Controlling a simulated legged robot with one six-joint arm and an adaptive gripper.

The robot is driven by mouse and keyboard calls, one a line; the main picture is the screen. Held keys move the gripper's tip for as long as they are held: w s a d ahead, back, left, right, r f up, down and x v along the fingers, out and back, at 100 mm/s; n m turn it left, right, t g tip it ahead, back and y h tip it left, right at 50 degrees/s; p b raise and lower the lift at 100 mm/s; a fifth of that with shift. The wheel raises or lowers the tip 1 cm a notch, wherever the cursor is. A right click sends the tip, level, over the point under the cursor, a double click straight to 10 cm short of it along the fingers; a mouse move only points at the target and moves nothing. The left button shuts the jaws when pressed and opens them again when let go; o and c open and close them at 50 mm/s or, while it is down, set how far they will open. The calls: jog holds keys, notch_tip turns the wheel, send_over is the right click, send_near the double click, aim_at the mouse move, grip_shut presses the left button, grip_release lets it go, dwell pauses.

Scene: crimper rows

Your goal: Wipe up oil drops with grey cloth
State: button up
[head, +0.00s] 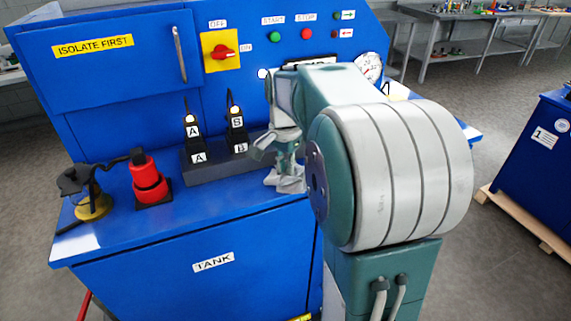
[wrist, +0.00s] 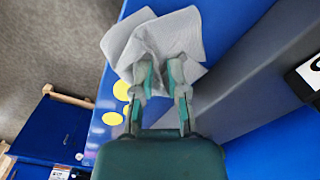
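The grey cloth (wrist: 185,32) shows at the top of the wrist view, bunched, with its flaps spread over the blue bench top. It also shows in the head view (head: 287,184) below my gripper (head: 283,160), near the front edge of the bench. In the wrist view my gripper (wrist: 160,68) has its two fingers close together on a raised fold of the cloth. Whether the cloth touches the bench is hard to tell. Yellow oil drops (wrist: 122,90) lie on the bench just left of the fingers. In the head view my arm hides them.
A dark grey block (head: 215,165) with labelled crimpers (head: 237,130) stands left of my gripper. A red tool (head: 147,178) and a yellow-based tool (head: 93,205) stand farther left. The blue control panel (head: 130,80) rises behind. Another blue cabinet (head: 545,150) stands to the right.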

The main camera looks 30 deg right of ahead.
aim_at(286, 181)
jog(key=o, duration=0.8)
jog(key=shift+f, duration=1.6)
jog(key=shift+s+a+f, duration=0.1)
jog(key=shift+s+f, duration=0.05)
jog(key=c, duration=1.3)
jog(key=shift+o, duration=0.2)
